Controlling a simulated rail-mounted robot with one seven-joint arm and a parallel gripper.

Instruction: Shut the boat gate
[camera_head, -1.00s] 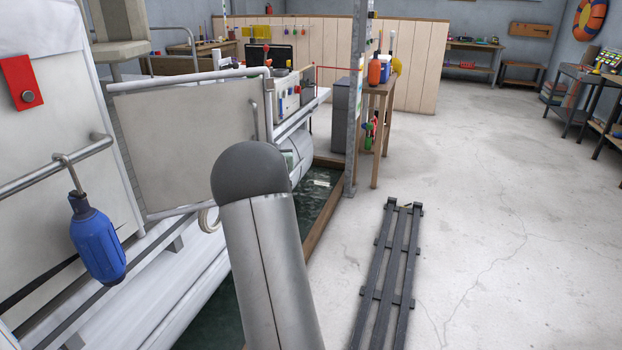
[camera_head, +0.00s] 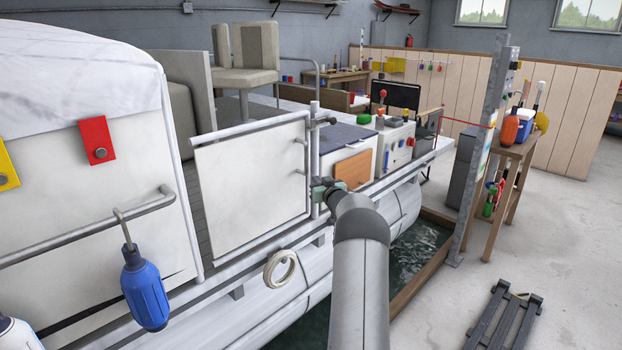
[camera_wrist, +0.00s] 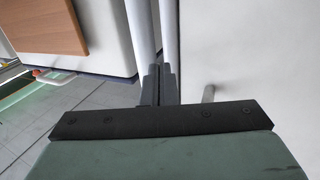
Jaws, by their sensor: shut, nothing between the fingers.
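The boat gate (camera_head: 250,185) is a pale panel in a white tube frame on the side of the boat, left of centre in the head view. Its right edge stands close beside a white upright post (camera_head: 315,150). In the wrist view a narrow gap shows between two white tubes, with the pale panel (camera_wrist: 245,60) to the right. My gripper (camera_wrist: 160,85) is shut and empty, its fingertips at these tubes. I cannot tell whether they touch. In the head view my gripper (camera_head: 322,188) is at the gate's right edge, partly hidden by my arm. Any latch contact is unclear.
A blue fender (camera_head: 146,290) hangs from the rail at the left. A white ring (camera_head: 281,269) hangs below the gate. A console (camera_head: 393,145) stands on deck right of the post. Water (camera_head: 415,250) lies beside the hull. A wooden stand (camera_head: 510,180) is at the right.

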